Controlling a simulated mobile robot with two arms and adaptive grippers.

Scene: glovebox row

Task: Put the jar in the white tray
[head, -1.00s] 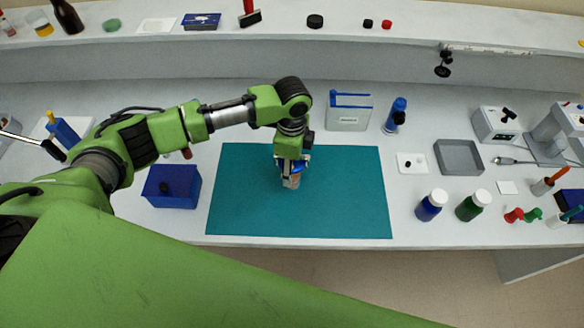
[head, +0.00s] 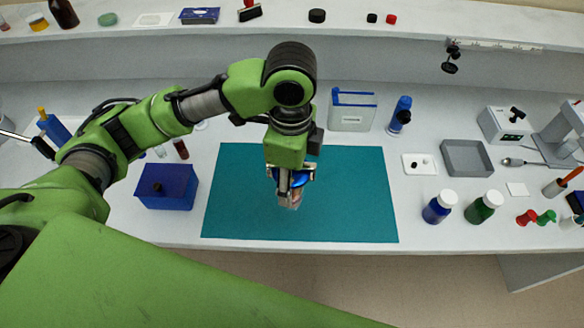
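My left gripper (head: 291,181) points down over the teal mat (head: 235,205). It is shut on a small clear, brownish jar (head: 290,200), whose upper part is largely hidden by the fingers; blue shows between them. The jar appears held above the mat. A flat white piece (head: 155,19) lies on the back shelf, and a small white plate with dark spots (head: 411,169) lies right of the mat; I cannot tell whether either is the white tray. My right gripper is not in view.
A blue box (head: 167,188) stands left of the mat. A grey tray (head: 467,158), a blue bottle (head: 439,207) and a green bottle (head: 485,206) stand to the right. A white-and-blue holder (head: 352,112) stands behind the mat. Most of the mat is clear.

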